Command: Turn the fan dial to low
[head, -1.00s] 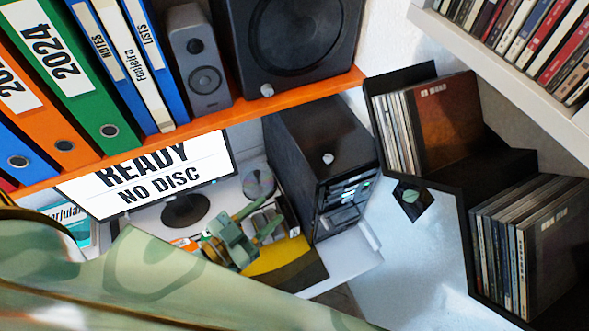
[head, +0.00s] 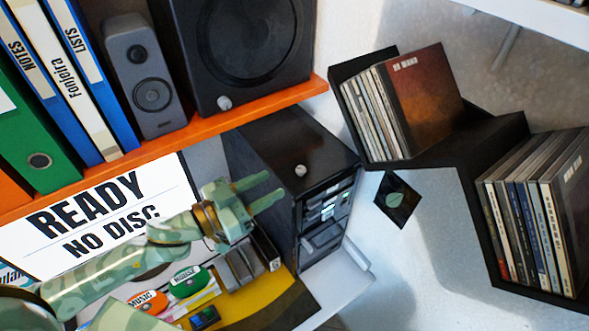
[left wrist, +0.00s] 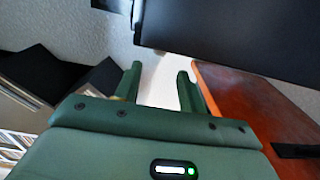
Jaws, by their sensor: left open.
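A small pale round dial (head: 300,171) is on the top front of the black computer tower (head: 280,140) under the orange shelf. No fan label or setting marks can be read on it. My left gripper (head: 276,190) is open and empty, just left of the tower and a little lower than the dial, its fingers pointing right. In the left wrist view its two fingers (left wrist: 160,72) are apart with nothing between them. A large black surface lies beyond them; I cannot tell whether it is the tower. My right gripper is out of view.
The orange shelf (head: 200,133) runs above the tower, with a grey speaker (head: 150,80) and a black speaker (head: 255,55) with its own knob. A monitor (head: 100,210) stands behind my left arm. Disc shelves (head: 450,155) are at the right. Discs lie on the desk.

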